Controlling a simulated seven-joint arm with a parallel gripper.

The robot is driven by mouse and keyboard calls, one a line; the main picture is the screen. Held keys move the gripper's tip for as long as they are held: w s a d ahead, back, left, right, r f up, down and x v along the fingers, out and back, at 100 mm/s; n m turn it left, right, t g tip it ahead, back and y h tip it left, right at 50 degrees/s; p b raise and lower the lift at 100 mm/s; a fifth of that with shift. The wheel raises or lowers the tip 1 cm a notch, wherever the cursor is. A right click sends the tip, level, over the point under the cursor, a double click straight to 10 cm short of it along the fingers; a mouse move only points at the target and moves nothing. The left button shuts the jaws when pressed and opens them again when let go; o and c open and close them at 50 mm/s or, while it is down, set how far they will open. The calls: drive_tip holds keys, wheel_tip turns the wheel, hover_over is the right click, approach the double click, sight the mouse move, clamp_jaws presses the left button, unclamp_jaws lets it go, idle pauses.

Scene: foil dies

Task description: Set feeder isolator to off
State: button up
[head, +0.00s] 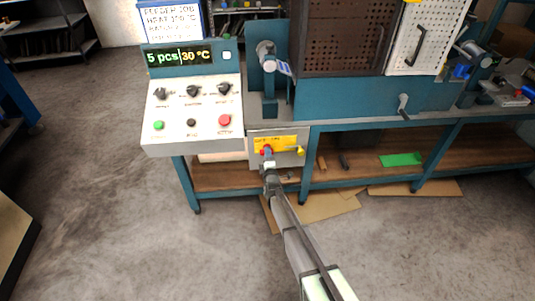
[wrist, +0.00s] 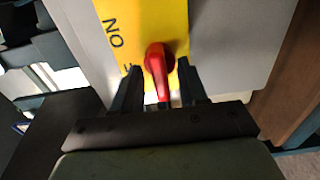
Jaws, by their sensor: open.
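The feeder isolator is a red rotary handle (wrist: 159,68) on a yellow plate (wrist: 175,18) in the wrist view. The letters "ON" show on the plate, turned on their side. A second label below it is mostly hidden by a finger. In the head view the yellow plate (head: 275,144) sits on a grey box under the bench edge, with the red handle (head: 266,151) at its lower left. My gripper (wrist: 160,82) is open, with one dark finger on each side of the red handle. I cannot tell whether either finger touches it.
A sloped control panel (head: 191,139) with knobs and green, black and red buttons stands left of the isolator. A yellow part (head: 300,151) sticks out at the box's right. The teal bench (head: 357,132) stands behind; open floor lies in front.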

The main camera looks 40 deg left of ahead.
drive_tip(key=v, duration=1.1)
drive_tip(key=shift+s+d, duration=0.25)
